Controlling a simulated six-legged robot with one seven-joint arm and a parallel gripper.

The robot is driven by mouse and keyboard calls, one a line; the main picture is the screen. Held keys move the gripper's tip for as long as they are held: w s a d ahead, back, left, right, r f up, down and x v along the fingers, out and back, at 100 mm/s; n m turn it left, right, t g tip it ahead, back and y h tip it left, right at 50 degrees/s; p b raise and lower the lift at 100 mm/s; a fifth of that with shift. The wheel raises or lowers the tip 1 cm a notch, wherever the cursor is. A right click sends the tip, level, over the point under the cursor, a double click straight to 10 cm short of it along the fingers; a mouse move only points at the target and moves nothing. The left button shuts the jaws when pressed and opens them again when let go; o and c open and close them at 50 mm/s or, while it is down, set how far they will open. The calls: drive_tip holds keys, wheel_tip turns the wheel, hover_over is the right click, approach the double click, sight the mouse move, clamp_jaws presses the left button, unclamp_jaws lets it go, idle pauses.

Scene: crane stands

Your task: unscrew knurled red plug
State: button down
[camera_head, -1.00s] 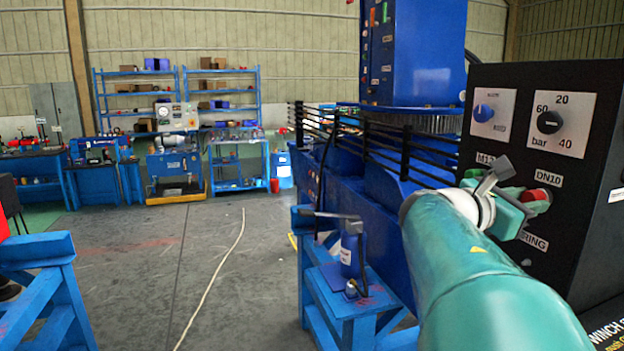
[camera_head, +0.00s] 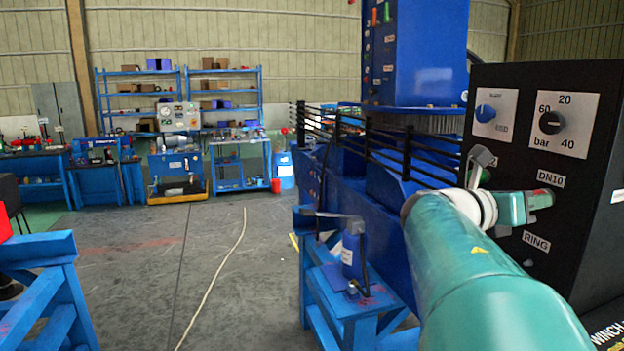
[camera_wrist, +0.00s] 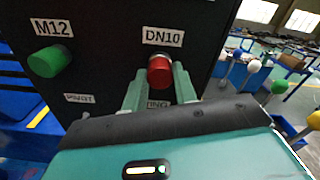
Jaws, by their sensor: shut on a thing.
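The knurled red plug (camera_wrist: 159,72) sits under the DN10 label on the black panel (camera_wrist: 105,65) in the wrist view. My gripper (camera_wrist: 160,78) has one teal finger on each side of it and is shut on it. In the head view, my gripper (camera_head: 540,200) is at the panel face below the DN10 label. There its fingers cover most of the plug. The plug's base at the panel is partly hidden, so I cannot tell how far it is screwed in.
A green plug (camera_wrist: 49,61) stands out under the M12 label, left of my gripper. The panel also carries a black knob (camera_head: 550,122) and a blue knob (camera_head: 485,113). A blue stand (camera_head: 345,290) with a blue bottle is left of my arm.

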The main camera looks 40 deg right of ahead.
drive_tip(key=n, duration=0.4)
drive_tip(key=n, duration=0.5)
drive_tip(key=c, duration=1)
unclamp_jaws()
drive_tip(key=shift+c, duration=0.2)
drive_tip(key=shift+c, duration=0.7)
